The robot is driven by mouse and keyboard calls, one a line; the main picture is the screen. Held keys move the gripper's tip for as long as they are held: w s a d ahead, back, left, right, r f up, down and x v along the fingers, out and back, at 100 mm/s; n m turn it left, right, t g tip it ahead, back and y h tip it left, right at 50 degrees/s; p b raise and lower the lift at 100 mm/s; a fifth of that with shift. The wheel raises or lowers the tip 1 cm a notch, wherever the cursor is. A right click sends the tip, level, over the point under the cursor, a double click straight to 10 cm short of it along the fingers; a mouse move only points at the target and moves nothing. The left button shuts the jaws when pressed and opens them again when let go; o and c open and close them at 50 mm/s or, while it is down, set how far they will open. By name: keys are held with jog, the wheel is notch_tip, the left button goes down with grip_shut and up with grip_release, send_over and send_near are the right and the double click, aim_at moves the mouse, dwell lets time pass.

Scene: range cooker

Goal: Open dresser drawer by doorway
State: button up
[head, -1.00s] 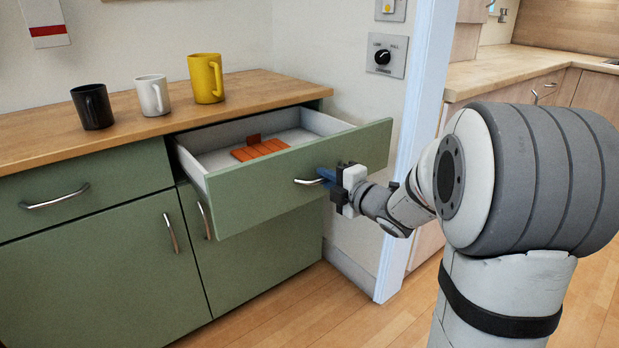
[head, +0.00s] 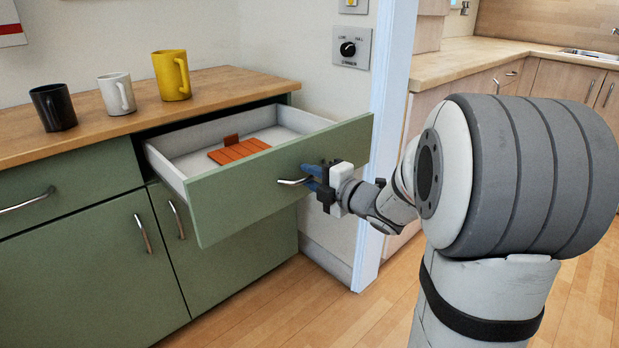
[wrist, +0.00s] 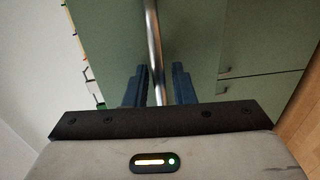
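The green dresser's right-hand drawer (head: 235,200) is pulled well out, its pale inside (head: 188,167) showing. Its curved metal handle (head: 291,182) is on the drawer front. My gripper (head: 311,178) reaches in from the right, its blue fingers at the handle. In the wrist view, the handle (wrist: 154,45) runs between the two blue fingers (wrist: 158,88), one on each side.
An orange slatted item (head: 238,151) lies in the drawer. Black (head: 52,110), white (head: 112,95) and yellow (head: 170,80) mugs stand on the dresser's wooden top. The dresser's left drawer (head: 70,185) is shut. The doorway frame (head: 385,130) is close behind my wrist; wooden floor is clear in front.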

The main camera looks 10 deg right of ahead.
jog(key=shift+o, duration=0.3)
jog(key=p+v, duration=0.2)
jog(key=v, duration=0.5)
jog(key=shift+s+d, duration=0.2)
jog(key=shift+s, duration=0.15)
jog(key=shift+r, duration=0.1)
jog(key=s+d+r+m+g+h+p, duration=0.1)
jog(key=d+r+m+g+h+p, duration=0.1)
jog(key=r+m+h+p, duration=0.45)
jog(key=s+d+r+m+g+h+p, duration=0.15)
jog(key=r+m+h+p, duration=0.25)
jog(key=r+m+p, duration=0.45)
jog(key=s+a+r+m+g+y+p, duration=0.1)
jog(key=s+a+r+m+g+p, duration=0.3)
jog(key=s+p, duration=0.4)
jog(key=s+a+r+m+g+y+p, duration=0.1)
jog(key=s+a+r+m+g+p, duration=0.3)
jog(key=s+p, duration=0.5)
jog(key=shift+s+a+r+m+g, duration=0.45)
jog(key=shift+s+a+r, duration=0.2)
jog(key=shift+s+r, duration=0.1)
